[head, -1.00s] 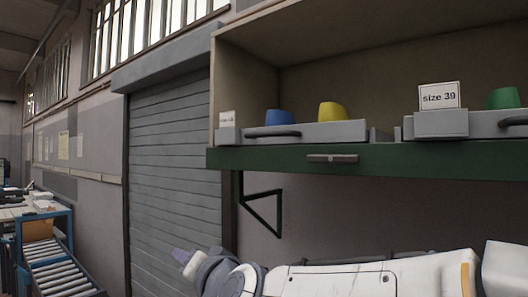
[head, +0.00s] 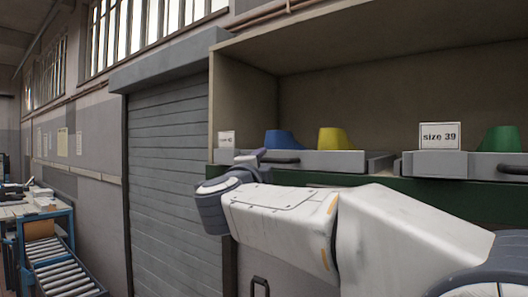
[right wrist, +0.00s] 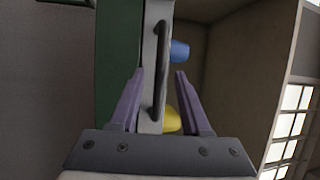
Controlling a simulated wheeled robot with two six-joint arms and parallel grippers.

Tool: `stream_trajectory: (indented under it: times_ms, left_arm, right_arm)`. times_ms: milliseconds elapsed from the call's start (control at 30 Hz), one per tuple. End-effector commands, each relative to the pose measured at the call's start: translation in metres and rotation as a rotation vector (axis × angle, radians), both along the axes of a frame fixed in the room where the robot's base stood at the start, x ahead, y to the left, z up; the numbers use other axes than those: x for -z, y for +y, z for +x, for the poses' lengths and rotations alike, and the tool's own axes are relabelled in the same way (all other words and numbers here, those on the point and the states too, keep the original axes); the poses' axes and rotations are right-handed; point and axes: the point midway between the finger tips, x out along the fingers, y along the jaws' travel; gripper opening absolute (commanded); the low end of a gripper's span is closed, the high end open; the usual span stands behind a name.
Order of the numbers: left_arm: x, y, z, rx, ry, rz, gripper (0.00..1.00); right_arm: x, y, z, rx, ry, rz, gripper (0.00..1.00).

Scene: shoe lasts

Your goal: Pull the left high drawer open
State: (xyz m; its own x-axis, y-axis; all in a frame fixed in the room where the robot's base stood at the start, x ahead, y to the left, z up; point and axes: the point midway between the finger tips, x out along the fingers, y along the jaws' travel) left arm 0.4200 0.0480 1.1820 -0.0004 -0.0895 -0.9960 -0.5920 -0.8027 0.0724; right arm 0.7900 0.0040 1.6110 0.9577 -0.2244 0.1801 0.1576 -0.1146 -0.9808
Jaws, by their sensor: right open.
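The left high drawer (head: 340,163) is a grey tray on the shelf, with a dark bar handle (head: 281,160) on its front. It holds a blue last (head: 284,139) and a yellow last (head: 334,139). My right gripper (head: 257,154) is raised just in front of the drawer's left part, by the handle. In the right wrist view its purple fingers (right wrist: 159,72) are open, with the handle (right wrist: 160,60) lying in the gap between them, not gripped. Contact with the handle cannot be told. My left gripper is out of view.
A second grey drawer (head: 463,165) with a "size 39" card (head: 440,136) and a green last (head: 502,139) is to the right. The green shelf edge (head: 410,192) runs below the drawers. A roller shutter (head: 165,180) and roller conveyor (head: 60,277) are at left.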

Motion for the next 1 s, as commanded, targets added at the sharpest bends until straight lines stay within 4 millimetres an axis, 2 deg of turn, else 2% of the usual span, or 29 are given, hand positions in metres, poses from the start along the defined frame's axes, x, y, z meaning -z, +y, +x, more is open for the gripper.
stream_trajectory:
  times_ms: [33,200,533,567,600,667,700,1000]
  left_arm:
    - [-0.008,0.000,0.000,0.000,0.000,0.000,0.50]
    - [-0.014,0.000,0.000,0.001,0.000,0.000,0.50]
    - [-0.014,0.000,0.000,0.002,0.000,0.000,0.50]
    - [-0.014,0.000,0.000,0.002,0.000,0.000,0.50]
    - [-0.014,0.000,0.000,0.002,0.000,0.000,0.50]
    - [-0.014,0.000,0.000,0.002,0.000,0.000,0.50]
    - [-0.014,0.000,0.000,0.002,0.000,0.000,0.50]
    - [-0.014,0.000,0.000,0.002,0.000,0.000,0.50]
  right_arm:
    - [-0.005,-0.002,0.008,0.002,0.001,0.000,0.47]
    - [-0.006,-0.006,0.024,0.000,0.000,0.000,0.47]
    - [-0.005,-0.006,0.028,-0.001,-0.001,0.000,0.47]
    - [-0.005,-0.006,0.028,-0.002,-0.001,-0.001,0.43]
    - [-0.005,-0.006,0.028,-0.002,0.000,0.000,0.28]
    - [-0.005,-0.006,0.028,-0.002,0.000,0.000,0.05]
    - [-0.005,-0.006,0.028,-0.002,0.000,0.000,0.00]
    - [-0.005,-0.006,0.028,-0.002,0.000,0.000,0.00]
